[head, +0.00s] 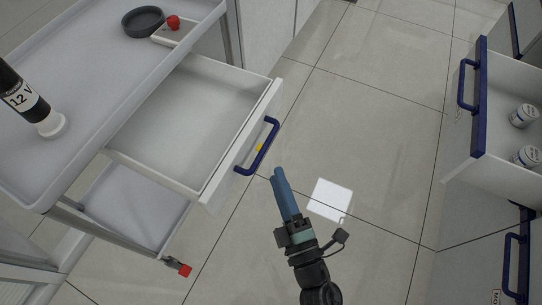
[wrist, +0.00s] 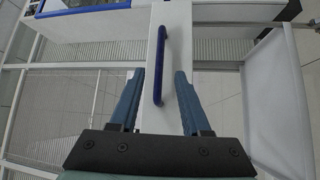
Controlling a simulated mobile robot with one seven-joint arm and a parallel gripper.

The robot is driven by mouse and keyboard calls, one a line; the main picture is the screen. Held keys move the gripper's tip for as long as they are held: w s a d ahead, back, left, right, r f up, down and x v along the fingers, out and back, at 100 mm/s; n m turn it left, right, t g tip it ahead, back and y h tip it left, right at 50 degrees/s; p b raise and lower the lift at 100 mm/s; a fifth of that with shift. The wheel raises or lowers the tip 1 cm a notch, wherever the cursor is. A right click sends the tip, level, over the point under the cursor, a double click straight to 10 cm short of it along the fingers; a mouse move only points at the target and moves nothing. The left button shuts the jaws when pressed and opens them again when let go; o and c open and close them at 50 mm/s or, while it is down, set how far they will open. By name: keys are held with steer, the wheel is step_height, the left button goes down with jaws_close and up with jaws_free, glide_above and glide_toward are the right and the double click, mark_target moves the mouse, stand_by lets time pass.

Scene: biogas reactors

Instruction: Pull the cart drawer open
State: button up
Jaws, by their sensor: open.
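The cart drawer (head: 190,110) is white, empty inside, and stands pulled out from under the top of the white cart (head: 90,95). Its front carries a dark blue bar handle (head: 258,147). My gripper (head: 277,172) is just off the drawer front, apart from the handle in the head view. In the wrist view the handle (wrist: 159,65) lies between my two blue fingers (wrist: 158,75), with a gap on both sides. The fingers are open and hold nothing.
On the cart top stand a black-and-white cylinder marked 12 V (head: 32,103), a dark round dish (head: 143,21) and a box with a red button (head: 173,27). At right, another open drawer (head: 507,120) with a blue front holds white jars. Tiled floor between is clear.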

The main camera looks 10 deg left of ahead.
steer(key=shift+v, duration=2)
